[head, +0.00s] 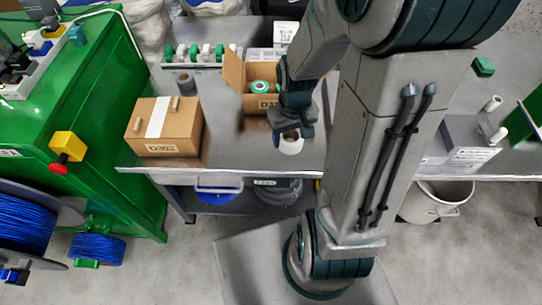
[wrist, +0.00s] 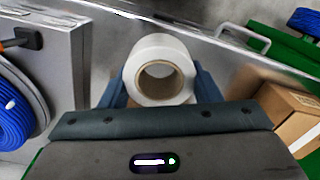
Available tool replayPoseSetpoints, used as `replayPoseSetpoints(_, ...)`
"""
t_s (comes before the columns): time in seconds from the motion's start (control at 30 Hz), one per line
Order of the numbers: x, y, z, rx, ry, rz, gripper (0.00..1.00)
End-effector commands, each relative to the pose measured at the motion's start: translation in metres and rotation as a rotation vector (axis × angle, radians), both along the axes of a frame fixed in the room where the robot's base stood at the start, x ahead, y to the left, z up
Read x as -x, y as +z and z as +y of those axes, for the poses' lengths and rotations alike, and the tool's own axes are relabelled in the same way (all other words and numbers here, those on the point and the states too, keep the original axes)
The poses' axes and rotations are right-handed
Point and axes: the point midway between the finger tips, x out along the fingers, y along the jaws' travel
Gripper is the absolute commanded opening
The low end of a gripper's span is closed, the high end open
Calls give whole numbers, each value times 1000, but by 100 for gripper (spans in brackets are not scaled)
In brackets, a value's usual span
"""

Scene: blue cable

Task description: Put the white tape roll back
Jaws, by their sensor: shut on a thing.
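The white tape roll (head: 291,147) has a brown cardboard core. My gripper (head: 291,131) is shut on it, over the front part of the grey workbench (head: 228,150). In the wrist view the roll (wrist: 160,48) sits between the two blue fingers of my gripper (wrist: 160,88), its round opening facing the camera. I cannot tell its exact height above the bench. A rack (head: 197,63) with several green, white and dark rolls stands at the back left of the bench.
An open cardboard box (head: 233,72) with a green-edged roll inside stands behind my gripper. A closed box (head: 164,127) sits at the front left. A dark grey roll (head: 186,84) stands before the rack. Clear bench lies between the boxes. A green machine (head: 85,100) borders the left.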

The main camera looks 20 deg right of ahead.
Motion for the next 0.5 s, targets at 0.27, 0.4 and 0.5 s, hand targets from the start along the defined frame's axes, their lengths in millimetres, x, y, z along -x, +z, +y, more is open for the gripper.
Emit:
replayPoseSetpoints(0.27, 31, -13, -4, 17, 13, 4, 34)
replayPoseSetpoints(0.4, 26, -12, -3, 18, 16, 8, 34)
replayPoseSetpoints(0.5, 20, -14, -2, 18, 16, 9, 34)
